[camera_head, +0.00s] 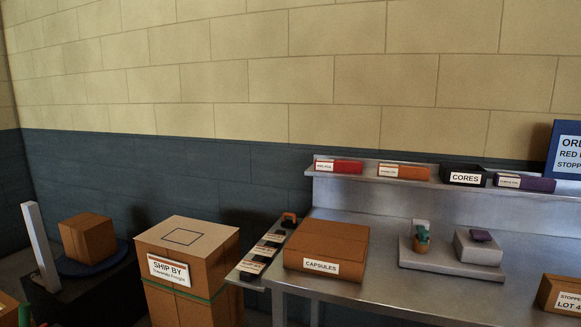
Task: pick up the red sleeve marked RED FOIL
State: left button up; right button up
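A red sleeve (349,167) lies on the raised metal shelf (432,184) at the back of the workbench, at the shelf's left end. It has a white label on its left part, with red lettering too small to read surely. An orange sleeve (415,173) with a similar label lies to its right, with a gap between them. A purple sleeve (540,184) lies further right. Neither of my grippers shows in the head view.
Below the shelf, a brown CAPSULES box (326,247) sits at the bench's left, and a grey fixture (450,262) sits right of centre. A tall SHIP BY carton (186,262) stands left of the bench. Bare bench (385,225) lies between.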

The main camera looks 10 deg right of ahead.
aim_at(343, 166)
jog(key=l+u, duration=0.2)
jog(key=u, duration=0.15)
jog(key=l+u, duration=0.2)
jog(key=u, duration=0.15)
jog(key=l+u, duration=0.15)
jog(key=u, duration=0.15)
jog(key=k+l+u, duration=0.1)
jog(key=l+u, duration=0.15)
jog(key=l, duration=0.15)
jog(key=k+l+u, duration=0.25)
jog(key=l, duration=0.15)
jog(key=i, duration=0.1)
